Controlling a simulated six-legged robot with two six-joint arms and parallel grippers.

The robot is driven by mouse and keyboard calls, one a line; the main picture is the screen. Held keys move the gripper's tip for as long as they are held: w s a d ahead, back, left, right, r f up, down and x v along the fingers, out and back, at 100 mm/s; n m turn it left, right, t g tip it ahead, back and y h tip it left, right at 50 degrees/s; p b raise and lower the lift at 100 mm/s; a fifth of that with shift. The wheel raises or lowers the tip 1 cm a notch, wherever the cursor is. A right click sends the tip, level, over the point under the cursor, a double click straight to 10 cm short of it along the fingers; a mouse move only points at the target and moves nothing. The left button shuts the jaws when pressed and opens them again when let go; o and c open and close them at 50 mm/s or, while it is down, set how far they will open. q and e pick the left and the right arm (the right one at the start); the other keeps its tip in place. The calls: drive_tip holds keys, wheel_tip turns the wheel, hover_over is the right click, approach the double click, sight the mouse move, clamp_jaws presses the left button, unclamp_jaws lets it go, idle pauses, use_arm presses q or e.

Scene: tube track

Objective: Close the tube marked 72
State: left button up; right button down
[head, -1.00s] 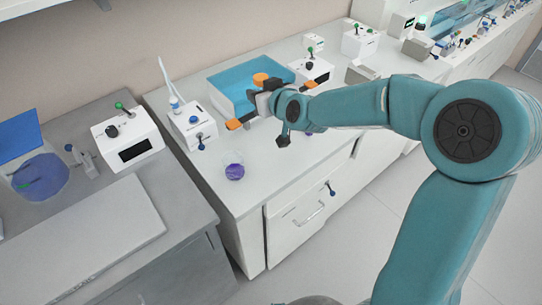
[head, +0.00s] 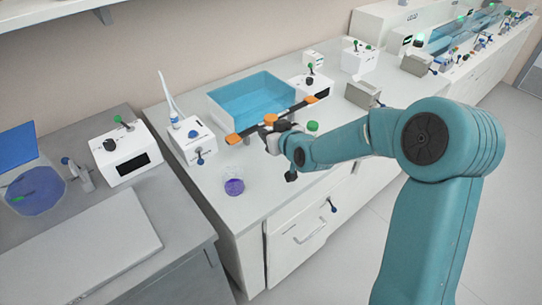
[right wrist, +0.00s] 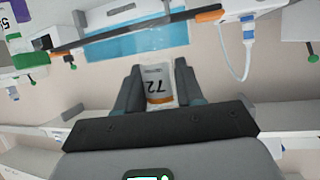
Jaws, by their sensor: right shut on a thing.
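The tube marked 72 (right wrist: 158,85) is between the two fingers of my right gripper (right wrist: 157,78) in the right wrist view. Its white label reads upside down, with an orange band near the fingers' base. In the head view my right gripper (head: 271,127) is above the middle bench, in front of the blue basin, with a small orange patch at its fingertips. I cannot tell whether the tube has a cap on. My left gripper is not in view.
A dark bar with orange ends (head: 290,108) lies across just beyond the gripper. Bare bench shows at the front.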

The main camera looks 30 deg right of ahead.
drive_tip(key=shift+f, duration=2.4)
drive_tip(key=shift+f, duration=1.95)
drive_tip(key=shift+r, duration=0.1)
drive_tip(key=shift+f+b, duration=0.3)
drive_tip(key=shift+b, duration=0.05)
drive_tip(key=c, duration=0.7)
unclamp_jaws()
drive_tip(key=shift+r, duration=0.1)
